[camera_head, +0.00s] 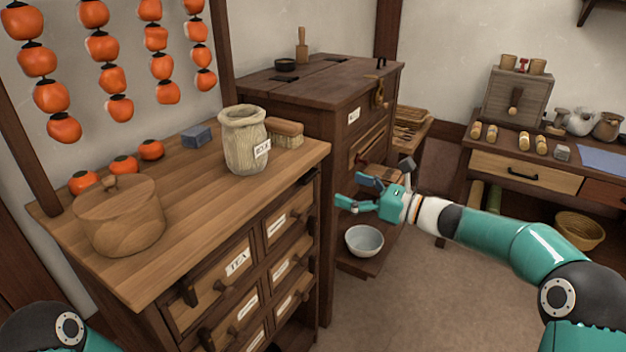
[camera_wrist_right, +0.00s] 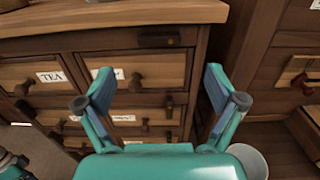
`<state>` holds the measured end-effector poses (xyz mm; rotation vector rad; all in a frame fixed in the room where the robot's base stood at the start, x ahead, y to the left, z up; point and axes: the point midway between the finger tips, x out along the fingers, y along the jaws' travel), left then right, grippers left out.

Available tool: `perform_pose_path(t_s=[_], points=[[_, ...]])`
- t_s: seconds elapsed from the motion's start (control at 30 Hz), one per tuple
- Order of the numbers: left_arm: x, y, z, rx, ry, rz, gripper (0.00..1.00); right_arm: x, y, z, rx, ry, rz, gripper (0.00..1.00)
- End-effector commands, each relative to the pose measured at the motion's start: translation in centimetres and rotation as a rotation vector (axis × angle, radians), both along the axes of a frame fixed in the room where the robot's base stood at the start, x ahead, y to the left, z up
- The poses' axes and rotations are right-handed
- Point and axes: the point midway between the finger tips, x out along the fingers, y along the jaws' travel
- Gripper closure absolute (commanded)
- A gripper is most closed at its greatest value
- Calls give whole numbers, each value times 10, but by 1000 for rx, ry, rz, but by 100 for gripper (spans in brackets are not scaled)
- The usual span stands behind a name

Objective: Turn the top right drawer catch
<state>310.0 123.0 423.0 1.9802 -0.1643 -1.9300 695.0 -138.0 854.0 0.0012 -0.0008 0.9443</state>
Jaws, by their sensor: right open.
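The wooden chest (camera_head: 190,190) has labelled drawers with dark knobs. Its top right drawer (camera_wrist_right: 160,67) has a pale label and a dark knob (camera_wrist_right: 136,83); that drawer also shows in the head view (camera_head: 279,206). A dark catch (camera_wrist_right: 160,39) lies lengthwise on the rail above it, and the catch shows at the chest's right corner in the head view (camera_head: 308,178). My right gripper (camera_head: 349,193) is open and empty, right of the chest front. In the right wrist view, its spread fingers (camera_wrist_right: 160,85) frame the drawer, apart from the catch. My left gripper is out of view.
A jar (camera_head: 243,146), a brush (camera_head: 286,133) and a round lidded box (camera_head: 120,218) stand on the chest top. A white bowl (camera_head: 363,242) sits on a low shelf below my right gripper. A darker cabinet (camera_head: 325,100) stands behind. Floor in front is clear.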

Motion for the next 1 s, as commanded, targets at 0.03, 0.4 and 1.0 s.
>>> perform_pose_path(t_s=[0.03,0.4,1.0], points=[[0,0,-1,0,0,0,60,6,11,-1,-1,-1,4,6],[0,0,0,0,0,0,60,46,64,-1,-1,0,0,6],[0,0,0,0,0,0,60,55,75,-1,-2,1,-2,23]])
